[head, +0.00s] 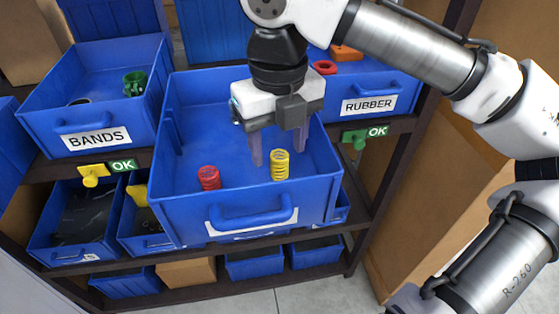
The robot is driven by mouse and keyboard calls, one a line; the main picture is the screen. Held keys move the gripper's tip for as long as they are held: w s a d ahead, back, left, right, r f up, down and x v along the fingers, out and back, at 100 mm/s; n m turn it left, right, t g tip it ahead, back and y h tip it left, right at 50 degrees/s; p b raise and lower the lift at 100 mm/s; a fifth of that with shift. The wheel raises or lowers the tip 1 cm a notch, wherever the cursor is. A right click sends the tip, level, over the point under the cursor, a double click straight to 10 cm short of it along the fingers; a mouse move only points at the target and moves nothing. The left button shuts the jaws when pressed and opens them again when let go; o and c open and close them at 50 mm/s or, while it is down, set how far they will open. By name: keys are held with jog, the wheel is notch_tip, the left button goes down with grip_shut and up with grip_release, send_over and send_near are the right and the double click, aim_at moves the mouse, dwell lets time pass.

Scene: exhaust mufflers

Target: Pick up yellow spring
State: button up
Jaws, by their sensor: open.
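The yellow spring (280,165) stands upright in the blue bin (170,205) in the middle of the shelf, near the bin's front wall. A red spring (209,178) stands to its left in the same bin. My gripper (277,160) reaches down into this bin with its fingers pointing down. The fingers are apart. One finger shows left of the yellow spring and the other shows behind its upper right. I cannot tell from this one view whether the spring lies between them or in front of them.
A bin marked BANDS (98,138) stands to the left and one marked RUBBER (368,105) to the right, both close by. The middle bin's walls surround my gripper. Smaller bins (78,220) fill the lower shelves.

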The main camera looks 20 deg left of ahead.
aim_at(280, 155)
notch_tip(280, 155, down, 4)
jog(key=shift+w+f+p, duration=0.1)
jog(key=shift+w+p, duration=0.05)
jog(key=shift+p, duration=0.15)
jog(key=shift+c, duration=0.3)
jog(key=c, duration=1)
